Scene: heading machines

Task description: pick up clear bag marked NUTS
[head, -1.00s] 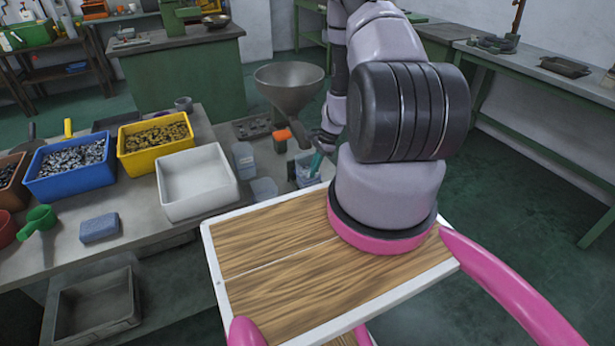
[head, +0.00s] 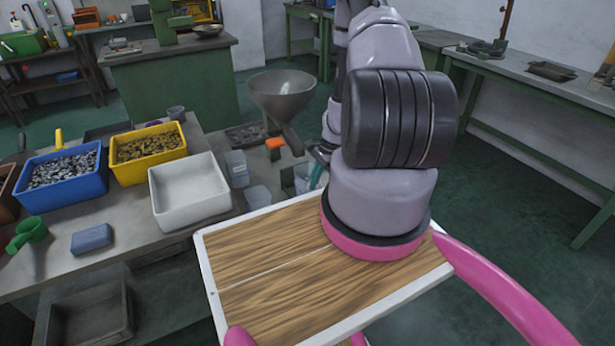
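My gripper (head: 319,168) is low behind my arm, at the right end of the grey workbench. Only a small part shows, with a teal strip, and its fingers are too hidden to tell open from shut. A small pale, see-through item (head: 302,181) is right beside it, partly covered. It may be the clear bag, but I cannot read NUTS on it. I cannot tell whether the gripper touches it.
On the workbench (head: 130,235) are a blue bin of metal parts (head: 62,180), a yellow bin (head: 148,152), an empty white tray (head: 190,192), clear cups (head: 237,168), a blue block (head: 92,239) and a green scoop (head: 28,232). A metal funnel (head: 281,95) stands behind. Open floor lies right.

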